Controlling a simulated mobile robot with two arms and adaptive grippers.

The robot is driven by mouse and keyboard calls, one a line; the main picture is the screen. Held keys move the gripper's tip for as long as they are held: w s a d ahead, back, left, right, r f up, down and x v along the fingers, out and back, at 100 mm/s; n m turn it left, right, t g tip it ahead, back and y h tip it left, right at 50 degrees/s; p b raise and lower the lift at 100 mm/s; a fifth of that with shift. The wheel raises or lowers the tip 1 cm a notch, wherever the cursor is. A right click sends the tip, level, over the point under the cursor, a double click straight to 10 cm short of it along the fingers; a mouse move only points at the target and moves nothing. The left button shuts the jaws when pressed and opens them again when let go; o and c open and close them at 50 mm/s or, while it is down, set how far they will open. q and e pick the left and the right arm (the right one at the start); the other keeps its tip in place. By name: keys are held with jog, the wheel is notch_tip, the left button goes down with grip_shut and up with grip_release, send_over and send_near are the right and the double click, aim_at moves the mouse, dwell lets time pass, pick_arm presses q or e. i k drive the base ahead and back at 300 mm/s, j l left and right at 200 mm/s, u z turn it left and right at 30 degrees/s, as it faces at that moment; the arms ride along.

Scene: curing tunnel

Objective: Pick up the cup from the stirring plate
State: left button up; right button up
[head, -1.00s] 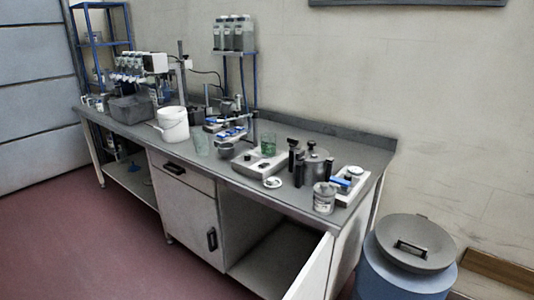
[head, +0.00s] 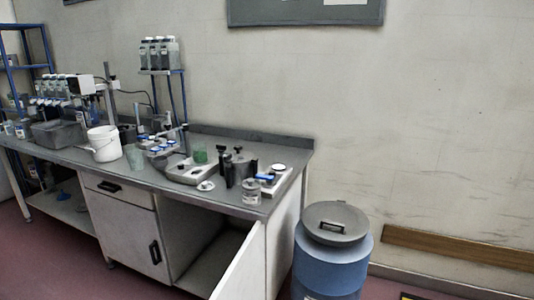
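A green-tinted cup (head: 200,154) stands upright on the light grey stirring plate (head: 183,177), toward the right half of the lab bench. A second, clear cup (head: 135,157) stands on the bench to its left, beside the white bucket. Neither of my grippers shows in the head view, and nothing touches the cup.
The bench (head: 130,183) holds a white bucket (head: 104,147), a dark pot (head: 241,170) and a jar (head: 251,191) near the right end. A cabinet door (head: 239,268) hangs open in front. A blue barrel (head: 331,266) stands right of the bench.

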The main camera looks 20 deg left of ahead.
aim_at(199, 149)
jog(key=j+z, duration=0.8)
jog(key=k+j+z, duration=0.1)
jog(key=j+z, duration=0.25)
